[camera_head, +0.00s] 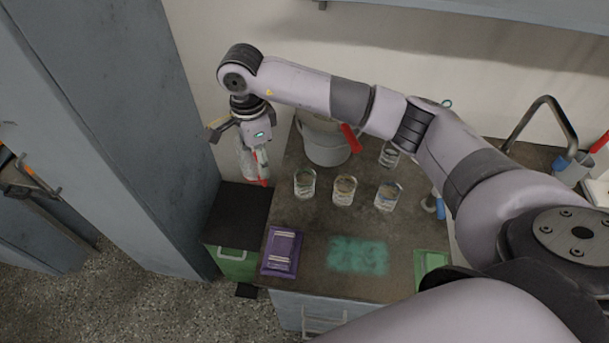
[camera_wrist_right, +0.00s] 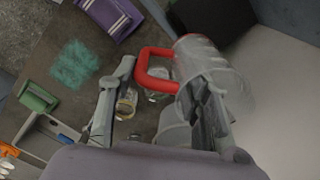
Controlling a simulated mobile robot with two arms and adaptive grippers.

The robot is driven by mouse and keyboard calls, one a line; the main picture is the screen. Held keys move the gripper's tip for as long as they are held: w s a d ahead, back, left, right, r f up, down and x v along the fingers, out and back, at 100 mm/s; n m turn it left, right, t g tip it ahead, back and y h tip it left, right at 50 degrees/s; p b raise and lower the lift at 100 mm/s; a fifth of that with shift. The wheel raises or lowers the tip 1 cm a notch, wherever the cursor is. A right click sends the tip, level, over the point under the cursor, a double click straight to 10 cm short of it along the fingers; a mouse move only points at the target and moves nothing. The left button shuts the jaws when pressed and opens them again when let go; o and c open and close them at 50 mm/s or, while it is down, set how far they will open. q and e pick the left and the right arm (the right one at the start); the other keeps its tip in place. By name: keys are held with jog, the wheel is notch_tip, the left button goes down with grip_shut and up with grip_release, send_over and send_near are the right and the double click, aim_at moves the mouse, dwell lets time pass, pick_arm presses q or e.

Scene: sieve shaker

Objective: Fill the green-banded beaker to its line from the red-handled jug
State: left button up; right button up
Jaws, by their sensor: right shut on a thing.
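My right gripper (camera_head: 252,143) is shut on the clear red-handled jug (camera_head: 246,160), held above and beyond the counter's left edge. In the right wrist view the jug (camera_wrist_right: 236,90) shows beside my gripper (camera_wrist_right: 155,105), its red handle (camera_wrist_right: 143,68) towards the counter. I cannot tell whether it holds anything. A row of three beakers stands on the counter. The left beaker (camera_head: 304,184) looks greenish, the middle beaker (camera_head: 344,191) orange-brown and the right beaker (camera_head: 388,197) bluish; the bands and fill lines are too small to read. My left gripper is out of view.
A pale bucket-like vessel (camera_head: 326,152) with a red part stands behind the beakers. Another clear vessel (camera_head: 389,154) stands at its right. A purple folded cloth (camera_head: 282,251) and a green patch (camera_head: 358,256) lie in front. A black-topped bin (camera_head: 237,215) stands left of the counter.

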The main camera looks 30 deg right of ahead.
aim_at(246, 159)
jog(key=w+f+m, duration=0.1)
jog(key=m, duration=0.2)
jog(key=w+a+f+m, duration=0.1)
jog(key=w+f+m, duration=0.1)
jog(key=m, duration=0.1)
jog(key=w+f+m, duration=0.2)
jog(key=m, duration=0.1)
jog(key=shift+w+a+m+b, duration=0.15)
jog(key=shift+a+m+b, duration=0.15)
jog(key=shift+m, duration=0.1)
jog(key=w+f+m, duration=0.1)
jog(key=f+m, duration=0.1)
jog(key=m, duration=0.1)
jog(key=f+m, duration=0.2)
jog(key=m, duration=0.1)
jog(key=w+a+f+m, duration=0.1)
jog(key=f+m, duration=0.1)
jog(key=m, duration=0.2)
jog(key=shift+w+f+b, duration=0.15)
jog(key=shift+w+b, duration=0.15)
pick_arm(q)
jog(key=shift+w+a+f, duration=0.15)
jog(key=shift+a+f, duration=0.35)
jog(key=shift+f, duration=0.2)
pick_arm(e)
jog(key=shift+w+a+f+m, duration=0.15)
jog(key=shift+f+m, duration=0.65)
jog(key=shift+m, duration=0.4)
